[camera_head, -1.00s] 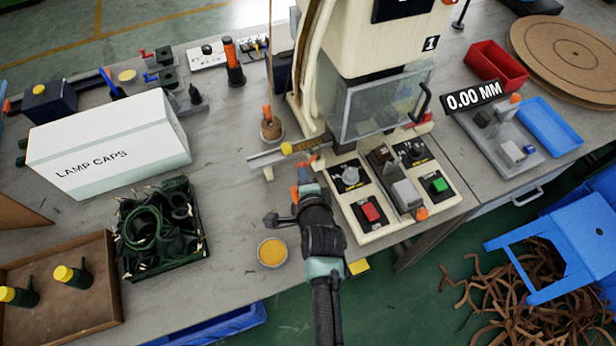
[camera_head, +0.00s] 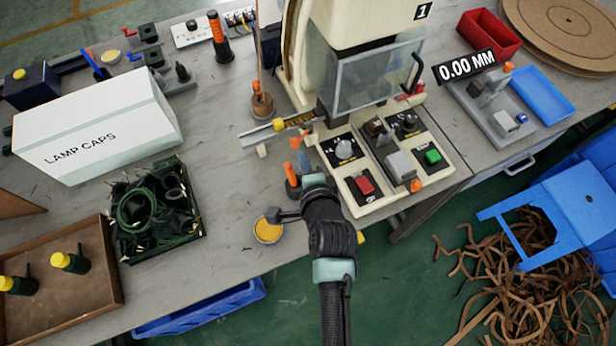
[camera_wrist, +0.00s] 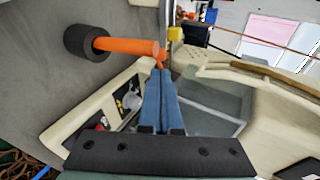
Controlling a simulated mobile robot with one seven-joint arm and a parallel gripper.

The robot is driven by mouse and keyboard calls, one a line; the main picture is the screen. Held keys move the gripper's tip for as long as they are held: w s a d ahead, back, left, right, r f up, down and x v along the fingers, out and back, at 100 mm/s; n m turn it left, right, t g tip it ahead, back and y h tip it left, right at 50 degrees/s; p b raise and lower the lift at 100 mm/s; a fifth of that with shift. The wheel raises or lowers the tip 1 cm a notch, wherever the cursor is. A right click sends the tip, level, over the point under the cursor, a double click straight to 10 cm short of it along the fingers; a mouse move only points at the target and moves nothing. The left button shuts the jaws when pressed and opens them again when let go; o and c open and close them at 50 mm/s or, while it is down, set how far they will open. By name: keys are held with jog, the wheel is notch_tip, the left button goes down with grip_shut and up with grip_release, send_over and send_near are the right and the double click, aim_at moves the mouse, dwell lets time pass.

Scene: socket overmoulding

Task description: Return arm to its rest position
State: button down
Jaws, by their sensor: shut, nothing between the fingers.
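My gripper (camera_head: 304,162) is in the head view, over the bench just left of the machine's control panel. My arm reaches up to it from the bottom of the picture. In the wrist view, the blue fingers (camera_wrist: 160,85) are together with nothing between them. An orange-handled tool with a dark base (camera_head: 291,172) stands close to the left of the gripper. The tool also shows in the wrist view (camera_wrist: 125,46), near the fingertips; I cannot tell whether they touch.
The control panel (camera_head: 345,147) and guarded machine (camera_head: 375,75) stand right of the gripper. A yellow-filled dish (camera_head: 268,230) is left of the wrist. A dark crate of parts (camera_head: 203,222) and a white lamp caps box (camera_head: 97,130) stand farther left.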

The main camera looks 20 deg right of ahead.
jog(key=v, duration=0.7)
jog(key=shift+s+a, duration=0.2)
jog(key=shift+a, duration=0.15)
